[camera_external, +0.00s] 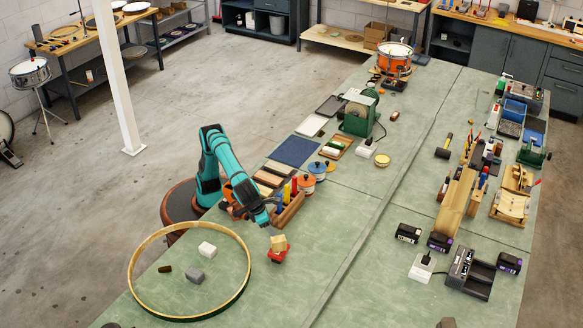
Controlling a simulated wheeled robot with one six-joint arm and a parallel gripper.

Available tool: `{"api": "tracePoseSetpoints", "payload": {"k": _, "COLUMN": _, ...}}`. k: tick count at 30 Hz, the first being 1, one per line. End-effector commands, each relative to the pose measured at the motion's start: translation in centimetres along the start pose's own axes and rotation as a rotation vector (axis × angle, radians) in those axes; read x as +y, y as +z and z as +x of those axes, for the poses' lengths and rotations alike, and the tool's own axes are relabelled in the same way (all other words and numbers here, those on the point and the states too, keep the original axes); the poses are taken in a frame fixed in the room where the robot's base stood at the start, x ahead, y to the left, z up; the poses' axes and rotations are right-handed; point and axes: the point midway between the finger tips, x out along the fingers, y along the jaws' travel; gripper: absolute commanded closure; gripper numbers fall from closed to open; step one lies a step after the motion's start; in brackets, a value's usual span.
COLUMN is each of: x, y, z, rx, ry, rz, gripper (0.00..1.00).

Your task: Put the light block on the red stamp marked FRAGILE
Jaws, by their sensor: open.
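A light tan block (279,242) sits on top of a red piece (277,256) on the green bench, just right of the large wooden hoop. The red piece looks like the stamp, but no marking can be read at this size. The block looks slightly turned on it, and the block hides part of its top. My gripper (272,230) is open, just above and to the left of the block. Its fingertips are small and dark here, and I cannot tell whether they touch the block.
The wooden hoop (130,272) lies on the bench around a white block (207,249), a grey block (195,276) and a small dark piece (165,269). A wooden tray with bottles (289,207) stands close behind my gripper. The bench (330,265) is clear to the right.

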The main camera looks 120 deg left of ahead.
Motion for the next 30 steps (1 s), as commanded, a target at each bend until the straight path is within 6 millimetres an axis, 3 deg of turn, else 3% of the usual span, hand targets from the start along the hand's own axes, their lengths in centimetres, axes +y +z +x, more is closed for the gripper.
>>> {"api": "tracePoseSetpoints", "payload": {"k": 5, "x": 3.3, "y": 3.2, "z": -1.5, "rx": 0.009, "ry": -0.070, "rz": -0.128, "gripper": 0.42}}
{"api": "tracePoseSetpoints", "payload": {"k": 15, "x": 12.5, "y": 9.5, "z": -4.4, "rx": 0.059, "ry": -0.263, "rz": -0.499, "gripper": 0.42}}
{"api": "tracePoseSetpoints", "payload": {"k": 21, "x": 18.4, "y": 12.0, "z": -5.9, "rx": 0.102, "ry": -0.378, "rz": -0.719, "gripper": 0.42}}
{"api": "tracePoseSetpoints", "payload": {"k": 30, "x": 27.7, "y": 14.0, "z": -7.6, "rx": 0.188, "ry": -0.550, "rz": -1.045, "gripper": 0.42}}
